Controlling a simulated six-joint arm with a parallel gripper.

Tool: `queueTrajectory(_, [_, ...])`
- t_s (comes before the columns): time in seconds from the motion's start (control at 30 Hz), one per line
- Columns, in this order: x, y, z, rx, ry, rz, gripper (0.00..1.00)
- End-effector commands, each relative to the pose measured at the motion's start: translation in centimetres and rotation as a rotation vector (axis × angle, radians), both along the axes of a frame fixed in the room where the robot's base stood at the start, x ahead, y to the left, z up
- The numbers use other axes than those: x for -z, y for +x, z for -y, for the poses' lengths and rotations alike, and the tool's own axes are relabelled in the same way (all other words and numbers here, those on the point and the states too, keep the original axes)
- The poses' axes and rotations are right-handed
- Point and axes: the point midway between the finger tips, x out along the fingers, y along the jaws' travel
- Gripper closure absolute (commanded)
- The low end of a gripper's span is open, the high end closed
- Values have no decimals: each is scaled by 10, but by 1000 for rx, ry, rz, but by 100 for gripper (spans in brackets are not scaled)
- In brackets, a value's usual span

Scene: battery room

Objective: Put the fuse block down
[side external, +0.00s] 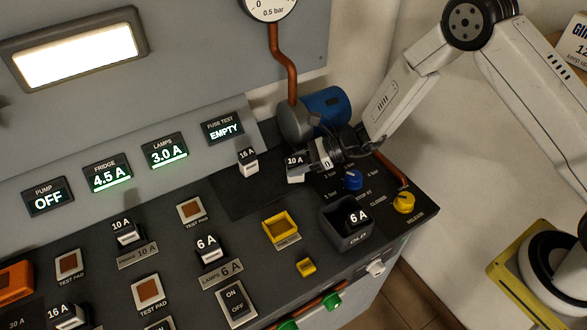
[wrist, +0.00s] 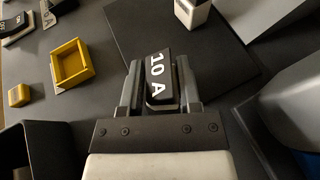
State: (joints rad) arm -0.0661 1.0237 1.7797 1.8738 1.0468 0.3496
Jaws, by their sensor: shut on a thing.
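A 10 A fuse block (side external: 295,173), white with a black top, is held in my gripper (side external: 308,160). In the wrist view the fuse block (wrist: 157,88) sits between the two dark fingers of my gripper (wrist: 160,80), its label facing the camera. The block is over or near the right part of a flat black mat (side external: 238,200); I cannot tell whether it touches it. The mat also shows in the wrist view (wrist: 150,30). A 16 A fuse block (side external: 248,164) stands on the mat's far part, left of the held one, and shows in the wrist view (wrist: 192,12).
A yellow square tray (side external: 268,235), a small yellow block (side external: 306,266) and a dark open bin marked OLD (side external: 345,235) with a 6 A fuse stand in front. Blue (side external: 353,181) and yellow (side external: 404,202) knobs and a blue motor (side external: 328,104) are at right. Bare mat lies left of my gripper.

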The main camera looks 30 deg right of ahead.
Motion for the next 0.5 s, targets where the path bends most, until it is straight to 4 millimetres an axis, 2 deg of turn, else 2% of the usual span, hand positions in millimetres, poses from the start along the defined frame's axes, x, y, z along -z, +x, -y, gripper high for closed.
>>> queueTrajectory(0.27, [3, 0, 0, 0, 0, 0, 100])
queueTrajectory(0.3, [3, 0, 0, 0, 0, 0, 51])
queueTrajectory(0.4, [3, 0, 0, 0, 0, 0, 22])
queueTrajectory(0.5, [3, 0, 0, 0, 0, 0, 22])
